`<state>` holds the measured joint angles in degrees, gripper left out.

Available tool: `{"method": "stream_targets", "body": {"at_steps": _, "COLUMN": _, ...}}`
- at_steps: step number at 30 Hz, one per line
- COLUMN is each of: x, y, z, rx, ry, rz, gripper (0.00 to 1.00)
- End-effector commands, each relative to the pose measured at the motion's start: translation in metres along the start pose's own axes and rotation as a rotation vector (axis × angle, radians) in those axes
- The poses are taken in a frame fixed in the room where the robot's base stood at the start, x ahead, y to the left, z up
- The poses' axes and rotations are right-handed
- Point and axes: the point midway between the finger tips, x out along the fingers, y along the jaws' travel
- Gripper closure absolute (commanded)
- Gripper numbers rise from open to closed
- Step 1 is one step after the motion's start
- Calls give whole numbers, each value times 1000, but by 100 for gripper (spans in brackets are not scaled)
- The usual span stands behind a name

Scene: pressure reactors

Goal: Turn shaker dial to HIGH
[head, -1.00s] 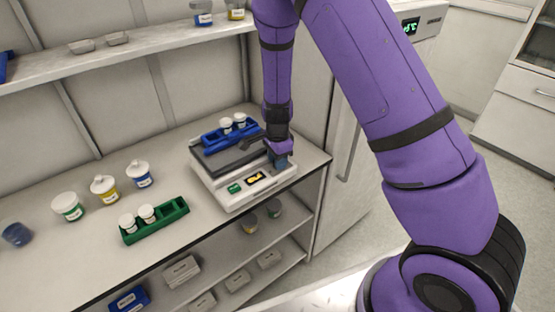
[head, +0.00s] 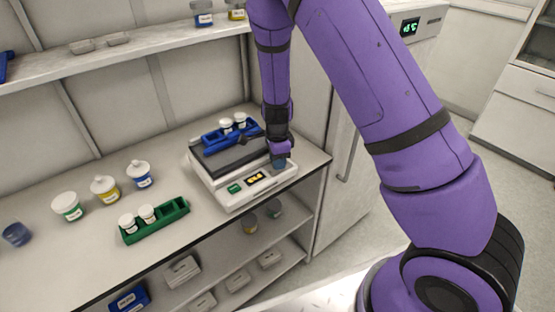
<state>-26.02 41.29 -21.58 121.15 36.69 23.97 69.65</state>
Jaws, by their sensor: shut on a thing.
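The shaker (head: 223,195) is a white box with a dark platform on the bench near its right end. Its front panel shows a green button (head: 234,188) and a small yellow-on-black display (head: 255,178); I cannot read the setting. My gripper (head: 279,161) points down at the right end of that panel. It is shut on the dial (head: 279,164), which is mostly hidden by the fingers. A blue rack (head: 216,144) with two white-capped vials (head: 233,122) sits on the shaker platform.
A green rack (head: 173,217) with two white-capped vials stands left of the shaker. Several lidded jars (head: 104,188) stand further left. A shelf (head: 150,50) runs above the bench, and a tall cabinet (head: 338,190) is close on the right.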

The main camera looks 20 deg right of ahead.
Motion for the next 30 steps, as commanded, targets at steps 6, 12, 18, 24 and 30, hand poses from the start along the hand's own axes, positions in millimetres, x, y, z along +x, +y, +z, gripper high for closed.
{"method": "stream_targets", "body": {"at_steps": 6, "x": 0, "y": -1, "z": 1, "rx": -1, "ry": 0, "rz": -2, "gripper": 43}}
{"method": "stream_targets", "body": {"at_steps": 12, "x": -1, "y": -2, "z": 0, "rx": -1, "ry": 0, "rz": -6, "gripper": 43}}
{"method": "stream_targets", "body": {"at_steps": 18, "x": -1, "y": -3, "z": 0, "rx": -66, "ry": 0, "rz": -8, "gripper": 43}}
{"method": "stream_targets", "body": {"at_steps": 24, "x": -2, "y": -3, "z": 2, "rx": -297, "ry": -3, "rz": -9, "gripper": 43}}
{"method": "stream_targets", "body": {"at_steps": 30, "x": -1, "y": -2, "z": 3, "rx": -587, "ry": -3, "rz": -8, "gripper": 43}}
